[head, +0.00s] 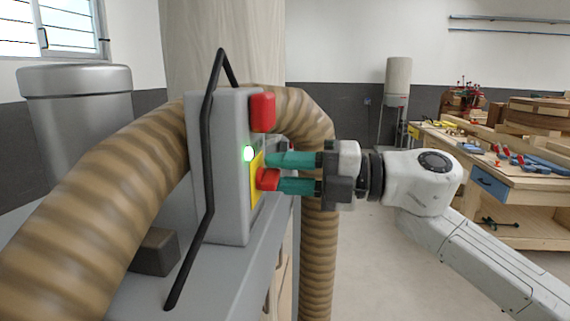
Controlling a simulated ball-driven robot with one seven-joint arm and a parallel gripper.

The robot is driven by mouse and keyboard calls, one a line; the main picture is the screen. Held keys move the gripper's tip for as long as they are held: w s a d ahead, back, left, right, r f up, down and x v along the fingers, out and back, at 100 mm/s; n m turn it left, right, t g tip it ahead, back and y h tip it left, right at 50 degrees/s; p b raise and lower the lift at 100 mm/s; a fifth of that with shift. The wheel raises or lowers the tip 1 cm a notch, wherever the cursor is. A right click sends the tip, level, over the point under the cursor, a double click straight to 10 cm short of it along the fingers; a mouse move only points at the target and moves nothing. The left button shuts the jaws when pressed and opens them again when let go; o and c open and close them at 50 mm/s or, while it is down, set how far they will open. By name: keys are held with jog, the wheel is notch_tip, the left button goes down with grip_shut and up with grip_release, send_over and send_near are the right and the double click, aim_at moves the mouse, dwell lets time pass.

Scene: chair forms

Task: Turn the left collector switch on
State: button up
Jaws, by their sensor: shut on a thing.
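The collector switch is on a grey box (225,170) at the middle left of the head view. Its side face carries a yellow plate (256,192), a red block (262,112) above it and a red switch knob (268,179) on the plate. The fingertips partly hide the plate, and the exact contact is hard to see.
A black bar (209,130) runs over the box. Thick tan ribbed hoses (110,195) curve around it, one hanging just behind my fingers. A grey drum (78,105) stands at the left. A workbench (520,170) with tools is at the right. Open floor lies between.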

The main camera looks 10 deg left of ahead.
jog(key=shift+w+f+m+p, duration=0.15)
jog(key=shift+m+p, duration=0.15)
jog(key=shift+m, duration=0.7)
jog(key=o, duration=0.7)
jog(key=shift+f, duration=0.1)
jog(key=shift+d, duration=0.1)
jog(key=d+b, duration=0.1)
jog(key=d, duration=0.2)
jog(key=d+b, duration=0.1)
jog(key=d, duration=0.3)
jog(key=d+b, duration=0.1)
jog(key=d, duration=0.2)
jog(key=shift+s+d, duration=0.25)
jog(key=shift+d, duration=0.15)
